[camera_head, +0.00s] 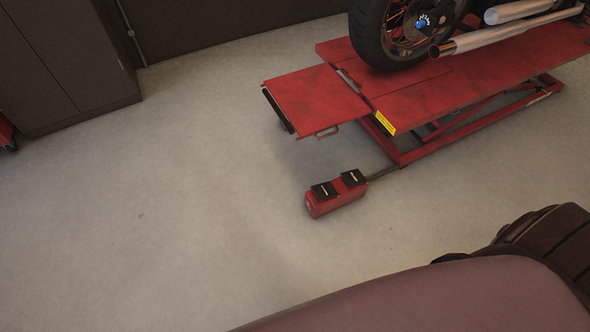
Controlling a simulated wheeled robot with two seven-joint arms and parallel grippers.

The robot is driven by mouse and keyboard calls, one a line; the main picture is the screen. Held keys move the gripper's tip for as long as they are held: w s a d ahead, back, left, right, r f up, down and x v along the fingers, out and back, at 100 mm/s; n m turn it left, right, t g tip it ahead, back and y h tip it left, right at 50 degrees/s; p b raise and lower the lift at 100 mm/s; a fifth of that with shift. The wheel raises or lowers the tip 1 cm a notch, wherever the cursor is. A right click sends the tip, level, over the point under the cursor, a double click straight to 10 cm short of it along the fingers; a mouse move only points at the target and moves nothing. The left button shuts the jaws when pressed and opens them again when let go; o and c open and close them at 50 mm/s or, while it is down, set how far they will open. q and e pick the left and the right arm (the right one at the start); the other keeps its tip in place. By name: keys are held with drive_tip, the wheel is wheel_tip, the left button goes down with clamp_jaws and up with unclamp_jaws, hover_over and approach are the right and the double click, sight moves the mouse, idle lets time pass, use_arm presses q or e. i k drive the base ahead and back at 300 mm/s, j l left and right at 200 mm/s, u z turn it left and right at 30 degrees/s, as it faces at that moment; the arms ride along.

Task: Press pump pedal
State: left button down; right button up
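A small red pump unit (338,201) sits on the floor near the middle of the head view. It has two black pedals on top, a left pedal (325,190) and a right pedal (353,178). A dark bar or hose runs from it to the base of the red motorcycle lift (420,108). The lift's platform is a little above the floor, on slanted supports. Neither of my grippers is in view, so I cannot see how far they are from the pump.
A motorcycle's wheel (368,38) and exhaust pipes (500,35) stand on the lift. A dark cabinet (65,60) is at the back left. The floor (190,200) left and front of the pump is clear. A maroon rounded shape fills the bottom right, with a dark ridged part beside it.

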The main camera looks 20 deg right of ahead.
sight(353, 178)
drive_tip(key=z, duration=0.9)
